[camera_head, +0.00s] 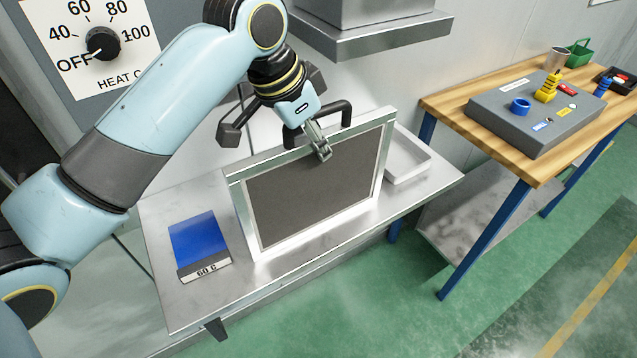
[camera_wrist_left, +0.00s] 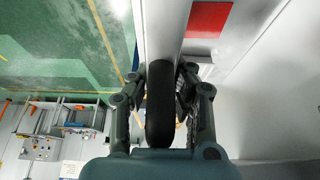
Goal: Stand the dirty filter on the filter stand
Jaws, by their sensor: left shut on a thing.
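The dirty filter (camera_head: 310,190) is a dark grey panel in a pale metal frame with a black handle on its top edge. In the head view it is upright over the metal shelf; I cannot tell whether its lower edge touches the shelf. My left gripper (camera_head: 318,142) is above its top edge, shut on the black handle. In the left wrist view the gripper (camera_wrist_left: 161,75) has its fingers on both sides of the dark handle (camera_wrist_left: 160,108). I cannot pick out the filter stand for certain; the filter hides the shelf behind it. My right gripper is out of view.
A blue block labelled 60 C (camera_head: 199,243) lies on the metal shelf (camera_head: 172,305), left of the filter. A white tray (camera_head: 410,172) is at its right. A heat dial (camera_head: 103,44) is upper left. A wooden bench (camera_head: 505,160) with a grey fixture (camera_head: 535,110) stands right.

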